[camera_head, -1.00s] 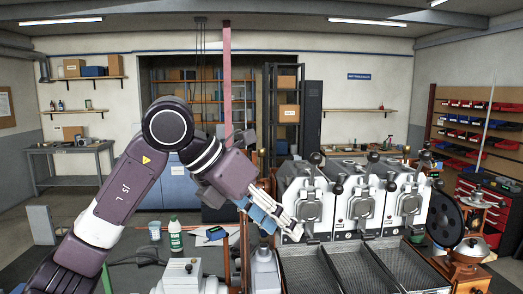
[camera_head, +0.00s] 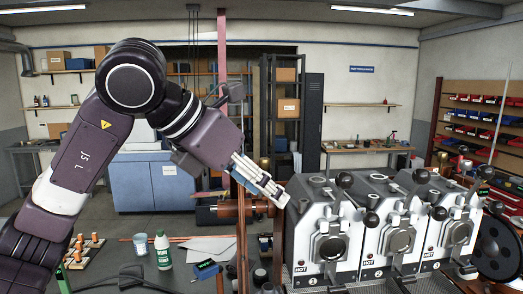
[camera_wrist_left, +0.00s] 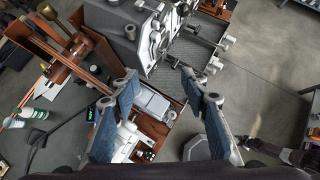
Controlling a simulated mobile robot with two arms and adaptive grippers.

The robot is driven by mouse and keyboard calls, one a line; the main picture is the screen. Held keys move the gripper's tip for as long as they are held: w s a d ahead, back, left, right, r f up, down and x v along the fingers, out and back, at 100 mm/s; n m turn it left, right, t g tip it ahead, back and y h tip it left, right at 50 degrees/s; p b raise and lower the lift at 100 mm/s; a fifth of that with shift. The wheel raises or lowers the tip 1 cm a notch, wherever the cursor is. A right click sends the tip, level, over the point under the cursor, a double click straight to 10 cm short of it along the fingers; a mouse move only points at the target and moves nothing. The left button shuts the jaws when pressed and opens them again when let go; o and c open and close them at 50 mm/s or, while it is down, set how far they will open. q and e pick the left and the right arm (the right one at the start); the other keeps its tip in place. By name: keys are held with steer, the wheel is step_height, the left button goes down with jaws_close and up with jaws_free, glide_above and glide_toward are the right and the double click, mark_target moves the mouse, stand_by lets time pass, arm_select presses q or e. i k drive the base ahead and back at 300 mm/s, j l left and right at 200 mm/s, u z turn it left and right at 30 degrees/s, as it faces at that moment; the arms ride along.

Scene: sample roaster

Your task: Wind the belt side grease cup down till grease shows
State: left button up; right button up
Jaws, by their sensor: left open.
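The sample roaster (camera_head: 325,238) stands at the right in the head view, a row of three white-and-dark units with round front doors. My left gripper (camera_head: 277,196) comes in from the left, open and apparently empty, at the upper left end of the roaster. A copper-coloured shaft (camera_head: 232,208) shows just behind and left of its fingers. In the left wrist view the gripper (camera_wrist_left: 160,92) is open, its blue-padded fingers wide apart, with the roaster (camera_wrist_left: 145,38) beyond them. I cannot pick out the grease cup or any grease for sure. My right gripper is out of view.
A green-and-white bottle (camera_head: 163,250), a metal tin (camera_head: 146,240) and a small blue device (camera_head: 206,269) are on the bench at lower left. A tall reddish post (camera_head: 222,70) rises behind my arm. Shelving with coloured bins (camera_head: 490,115) stands at far right.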

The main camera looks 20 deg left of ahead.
mark_target(264, 162)
steer(key=i+j, duration=0.3)
steer(key=i, duration=0.2)
steer(key=i+j, duration=0.35)
steer(key=i, duration=0.15)
